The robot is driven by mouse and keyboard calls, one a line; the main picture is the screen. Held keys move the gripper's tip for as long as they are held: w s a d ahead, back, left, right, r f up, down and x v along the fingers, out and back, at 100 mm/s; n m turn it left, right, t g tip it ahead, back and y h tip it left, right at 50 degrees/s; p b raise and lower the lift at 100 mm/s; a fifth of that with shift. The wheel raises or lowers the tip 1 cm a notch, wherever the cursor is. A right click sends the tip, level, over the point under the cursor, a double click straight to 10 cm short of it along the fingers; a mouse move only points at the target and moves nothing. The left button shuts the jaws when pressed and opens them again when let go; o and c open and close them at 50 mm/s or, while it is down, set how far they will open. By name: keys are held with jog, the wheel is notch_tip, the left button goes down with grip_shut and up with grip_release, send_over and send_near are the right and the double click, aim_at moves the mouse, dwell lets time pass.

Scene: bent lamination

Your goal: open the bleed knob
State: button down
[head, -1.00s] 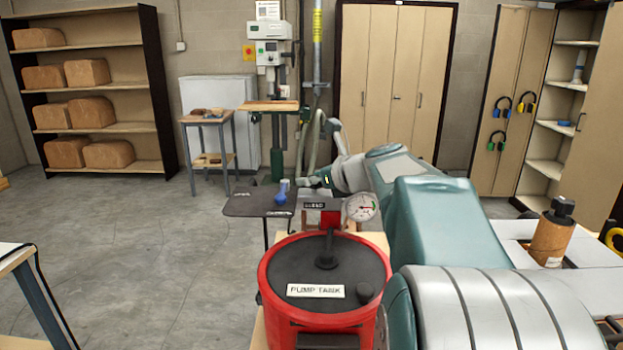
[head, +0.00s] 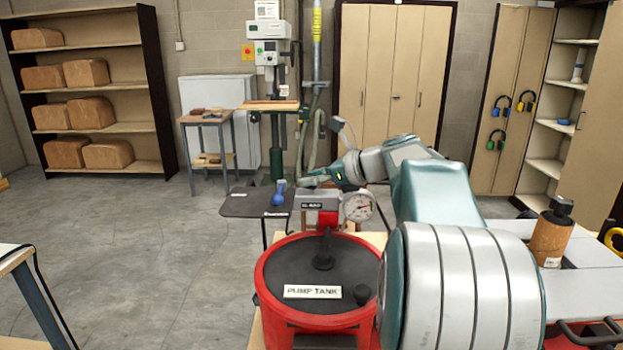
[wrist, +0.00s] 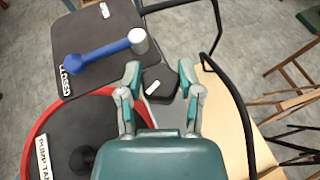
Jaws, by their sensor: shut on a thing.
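The bleed knob (wrist: 158,86) is black with a white mark on top. In the wrist view it sits between the two fingers of my gripper (wrist: 159,80), which is shut on it. In the head view my gripper (head: 314,183) is small, above the valve block behind the pump tank, and the knob is hard to make out there. The red pump tank (head: 264,285) has a black lid with a "PUMP TANK" label. It also shows at the lower left of the wrist view (wrist: 40,130).
A blue lever (wrist: 97,57) with a grey end lies over a dark plate (wrist: 105,25), left of my gripper, beside a "CLOSED" label. A round gauge (head: 358,207) stands by the valve block. A black hose or bar (wrist: 235,95) curves past on the right.

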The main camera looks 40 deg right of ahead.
jog(key=n+g+y, duration=0.3)
jog(key=shift+d+f+n, duration=0.1)
jog(key=shift+f+n, duration=0.15)
jog(key=shift+n, duration=0.05)
jog(key=shift+n+g+y, duration=1.4)
jog(key=shift+n+g, duration=0.6)
jog(key=shift+c, duration=1.5)
grip_release()
jog(key=shift+o, duration=0.2)
jog(key=shift+w+r, duration=0.1)
jog(key=shift+r, duration=0.1)
